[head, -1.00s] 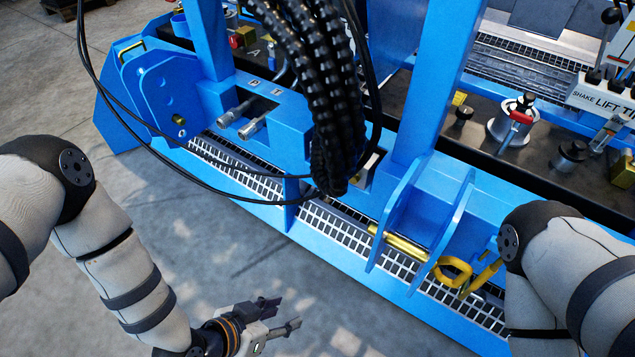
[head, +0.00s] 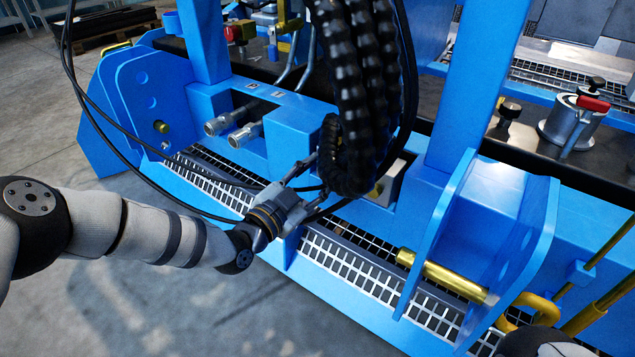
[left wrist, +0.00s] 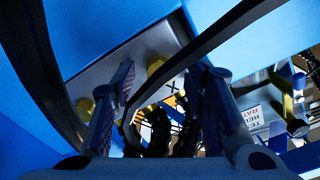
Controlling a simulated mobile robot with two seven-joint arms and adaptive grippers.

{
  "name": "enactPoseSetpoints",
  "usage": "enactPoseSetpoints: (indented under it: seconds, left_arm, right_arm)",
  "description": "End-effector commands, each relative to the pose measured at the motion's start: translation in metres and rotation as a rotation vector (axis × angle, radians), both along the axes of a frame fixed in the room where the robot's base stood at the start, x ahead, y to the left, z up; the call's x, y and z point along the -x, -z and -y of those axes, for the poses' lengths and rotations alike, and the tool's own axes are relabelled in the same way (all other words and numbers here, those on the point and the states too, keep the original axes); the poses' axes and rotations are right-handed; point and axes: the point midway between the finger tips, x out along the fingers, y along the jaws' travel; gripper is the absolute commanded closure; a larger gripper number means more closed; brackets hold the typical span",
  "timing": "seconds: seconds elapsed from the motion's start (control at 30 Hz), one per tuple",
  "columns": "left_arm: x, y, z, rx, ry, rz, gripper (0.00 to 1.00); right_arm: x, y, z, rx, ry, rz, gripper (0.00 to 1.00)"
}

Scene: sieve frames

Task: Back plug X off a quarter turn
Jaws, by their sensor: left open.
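In the left wrist view, a grey plate (left wrist: 95,75) carries a brass-coloured plug (left wrist: 155,66) beside a mark that looks like an X. A second brass plug (left wrist: 84,106) sits lower left on the plate. The plate also shows in the head view (head: 394,188), partly behind black hoses, with a brass spot on it. My left gripper (head: 312,180) is open in front of the blue frame, left of the plate. In the left wrist view its fingers (left wrist: 168,92) stand apart, with a black cable crossing between them. The plug by the mark appears beyond them, not gripped. My right gripper is out of view.
Thick black hoses (head: 352,100) hang close to my left gripper, and thin black cables (head: 100,130) loop around it. Two metal couplings (head: 232,120) stick out to the left. A brass pin (head: 440,275) lies across blue brackets at right. Open floor is at lower left.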

Motion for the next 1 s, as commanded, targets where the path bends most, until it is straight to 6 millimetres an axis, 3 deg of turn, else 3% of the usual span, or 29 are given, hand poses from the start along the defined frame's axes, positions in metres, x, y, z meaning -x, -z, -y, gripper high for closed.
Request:
enactPoseSetpoints:
  seconds: [0.27,0.47,1.0]
  left_arm:
    - [-0.0025,-0.0015,0.0023,0.001,0.001,0.001,0.59]
    - [-0.0023,-0.0011,0.0021,0.0,0.0,0.0,1.0]
    - [-0.0024,0.0,0.0022,0.107,0.001,-0.078,1.0]
  right_arm:
    - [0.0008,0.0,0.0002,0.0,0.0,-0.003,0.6]
    - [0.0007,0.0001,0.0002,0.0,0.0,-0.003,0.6]
    - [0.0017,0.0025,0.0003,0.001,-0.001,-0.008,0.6]
